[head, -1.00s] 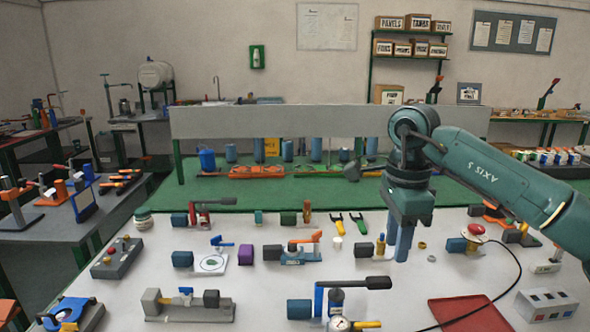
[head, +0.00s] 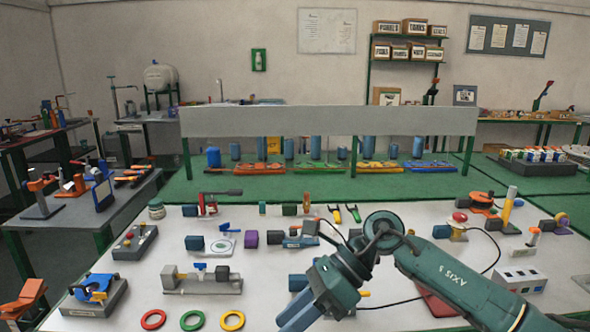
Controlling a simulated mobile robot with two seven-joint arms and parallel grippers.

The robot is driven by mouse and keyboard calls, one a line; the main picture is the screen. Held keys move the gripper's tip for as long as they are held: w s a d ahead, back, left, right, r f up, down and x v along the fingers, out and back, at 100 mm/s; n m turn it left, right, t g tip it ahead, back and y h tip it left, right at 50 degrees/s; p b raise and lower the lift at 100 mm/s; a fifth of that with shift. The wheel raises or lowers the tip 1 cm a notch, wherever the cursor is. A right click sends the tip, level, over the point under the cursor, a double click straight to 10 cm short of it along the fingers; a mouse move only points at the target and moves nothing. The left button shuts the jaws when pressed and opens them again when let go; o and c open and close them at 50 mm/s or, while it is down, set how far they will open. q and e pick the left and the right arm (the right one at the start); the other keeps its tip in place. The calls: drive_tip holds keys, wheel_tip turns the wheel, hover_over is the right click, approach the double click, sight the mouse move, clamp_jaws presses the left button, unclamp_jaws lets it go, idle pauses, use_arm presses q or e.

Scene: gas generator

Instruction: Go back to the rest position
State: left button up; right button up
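My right gripper (head: 300,317) is at the bottom of the head view, right of centre. Its arm comes in from the right and bends down over the near part of the white table (head: 380,231). Its blue fingers point down and left and run close to the lower edge of the picture. Nothing shows between them, but I cannot tell whether they are apart or shut. My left gripper is not in view.
Coloured rings, red (head: 153,320), green (head: 192,321) and yellow (head: 232,321), lie at the table's near side. A grey vise-like fixture (head: 203,285) stands behind them. A white box (head: 519,281) and a black cable are at right. A long grey panel (head: 330,121) spans the back.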

drive_tip(key=s+a+r+m+t+y, duration=0.1)
drive_tip(key=s+a+r+m+y, duration=0.2)
drive_tip(key=a+m+y, duration=0.45)
drive_tip(key=w+d+f+m+t+h+p, duration=0.1)
drive_tip(key=d+f+m+t+h, duration=0.35)
drive_tip(key=m+t, duration=0.85)
drive_tip(key=w+d+f+m+t+h+p, duration=0.15)
drive_tip(key=d+f+m+t, duration=0.55)
drive_tip(key=m, duration=1.1)
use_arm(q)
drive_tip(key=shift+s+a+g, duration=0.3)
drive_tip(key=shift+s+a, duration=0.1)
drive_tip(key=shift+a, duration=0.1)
use_arm(e)
drive_tip(key=s+d+f+m+g+h, duration=0.3)
drive_tip(key=s+d+f+m+h, duration=0.1)
drive_tip(key=f, duration=0.4)
drive_tip(key=s+d+f+m+g+h, duration=0.3)
drive_tip(key=s+d+f+m+h, duration=0.1)
drive_tip(key=s+d+f+m, duration=0.2)
drive_tip(key=s+f+m, duration=0.1)
drive_tip(key=s+f, duration=0.1)
drive_tip(key=s, duration=0.1)
drive_tip(key=shift+s+d+m, duration=0.2)
drive_tip(key=shift+d+m, duration=0.15)
